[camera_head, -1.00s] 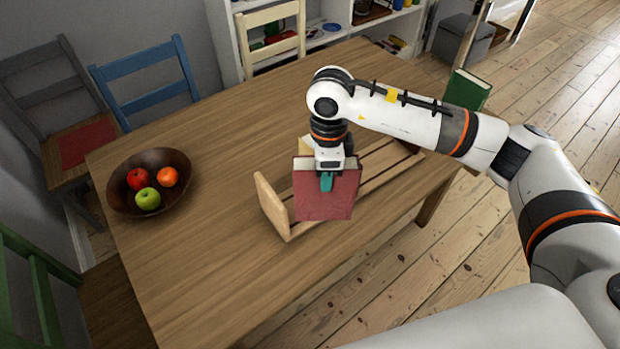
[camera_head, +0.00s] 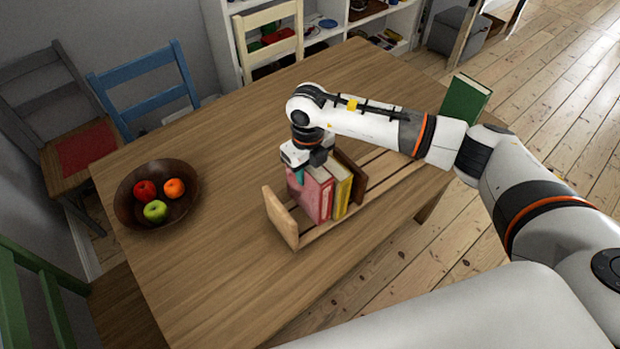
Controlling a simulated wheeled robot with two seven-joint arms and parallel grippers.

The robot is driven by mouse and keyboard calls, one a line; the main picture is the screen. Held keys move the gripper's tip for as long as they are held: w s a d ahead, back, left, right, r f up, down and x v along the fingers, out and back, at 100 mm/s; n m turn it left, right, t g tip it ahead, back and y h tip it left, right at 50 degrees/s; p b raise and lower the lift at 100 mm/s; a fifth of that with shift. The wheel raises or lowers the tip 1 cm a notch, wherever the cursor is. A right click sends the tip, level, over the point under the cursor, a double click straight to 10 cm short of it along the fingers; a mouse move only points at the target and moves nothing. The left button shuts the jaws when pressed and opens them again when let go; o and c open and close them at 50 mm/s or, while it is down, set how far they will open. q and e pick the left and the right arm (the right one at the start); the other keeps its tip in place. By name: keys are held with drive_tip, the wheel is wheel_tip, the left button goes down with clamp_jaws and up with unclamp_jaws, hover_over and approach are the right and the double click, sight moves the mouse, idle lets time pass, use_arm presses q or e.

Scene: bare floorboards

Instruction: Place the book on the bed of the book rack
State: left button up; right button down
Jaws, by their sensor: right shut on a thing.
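The wooden book rack (camera_head: 281,217) stands on the table, with an upright end board at its left and slats running to the right. A red book (camera_head: 311,193) stands upright at the rack's left part, spine toward me. My right gripper (camera_head: 303,172) is shut on the red book at its top left edge. Whether the book's bottom touches the rack bed is hard to tell. A yellow book (camera_head: 342,190) stands just right of the red one, beside a brown divider (camera_head: 351,179). My left gripper is not in view.
A dark bowl (camera_head: 126,203) with a red, an orange and a green fruit sits at the table's left. The wooden table (camera_head: 205,270) is clear around the rack. A blue chair (camera_head: 143,103) and a white chair (camera_head: 268,44) stand behind it.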

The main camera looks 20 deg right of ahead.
wheel_tip(320, 180, down, 3)
drive_tip(key=shift+f+p, duration=0.15)
drive_tip(key=shift+p, duration=0.4)
drive_tip(key=shift+f, duration=0.3)
drive_tip(key=shift+w, duration=0.1)
drive_tip(key=shift+f, duration=0.1)
drive_tip(key=shift+f, duration=0.15)
drive_tip(key=c, duration=1.2)
unclamp_jaws()
